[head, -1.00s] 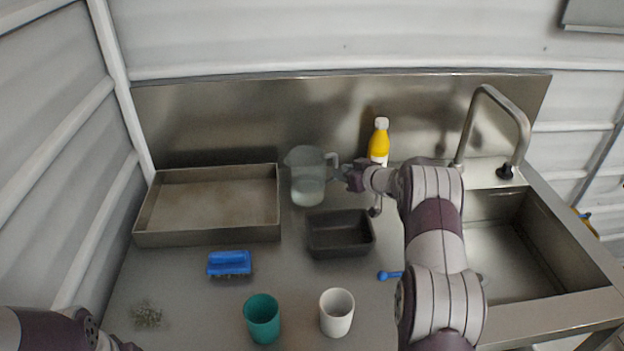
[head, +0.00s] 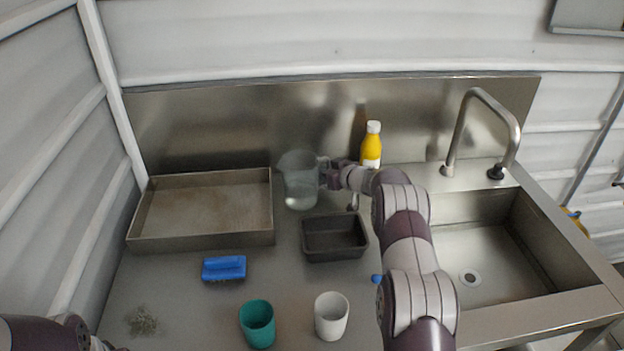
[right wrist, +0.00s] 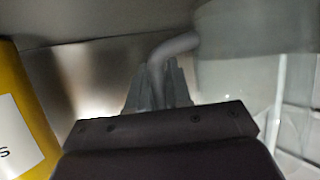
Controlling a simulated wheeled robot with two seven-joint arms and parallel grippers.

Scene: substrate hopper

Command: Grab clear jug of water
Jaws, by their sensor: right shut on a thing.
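The clear jug (head: 300,183) stands near the back of the steel counter, with a little pale water low inside, and looks slightly tilted. My right gripper (head: 326,172) is at its handle on the right side. In the right wrist view the gripper's fingers (right wrist: 160,88) are closed around the grey handle (right wrist: 172,48), and the clear jug wall (right wrist: 235,80) fills the right. My left arm shows at the lower left in the head view, with its gripper's fingertips out of frame.
A yellow bottle (head: 371,147) stands right behind my right forearm. A large steel tray (head: 203,243) is left of the jug, a dark bin (head: 335,251) in front. The sink (head: 490,255) is right.

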